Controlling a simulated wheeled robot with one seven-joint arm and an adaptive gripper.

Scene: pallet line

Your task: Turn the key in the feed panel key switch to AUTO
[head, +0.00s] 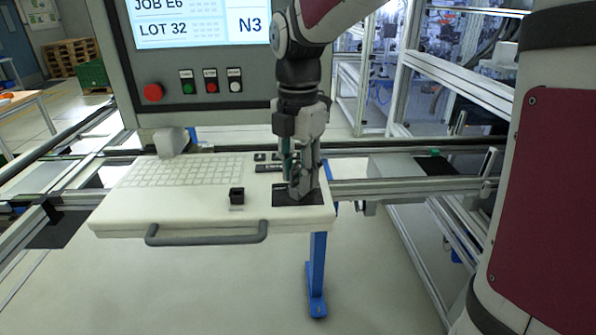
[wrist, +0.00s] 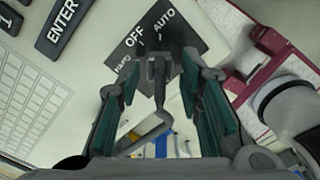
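The feed panel key switch has a black plate (head: 285,198) at the right end of the white console shelf. The wrist view shows this plate (wrist: 190,42) with the labels OFF and AUTO, and a third label partly hidden at its left. A dark grey key (wrist: 158,72) stands in the switch. My gripper (head: 301,188) points down over the plate and hides the key in the head view. In the wrist view my gripper (wrist: 160,82) has its green-padded fingers apart, one on each side of the key, with gaps showing. Which label the key points to is unclear.
The shelf (head: 180,212) carries a keyboard (head: 185,171), a small black block (head: 237,195) and a grey front handle (head: 208,234). A screen panel (head: 205,110) with a red button (head: 153,92) stands behind. Metal rails (head: 405,187) run right of the shelf.

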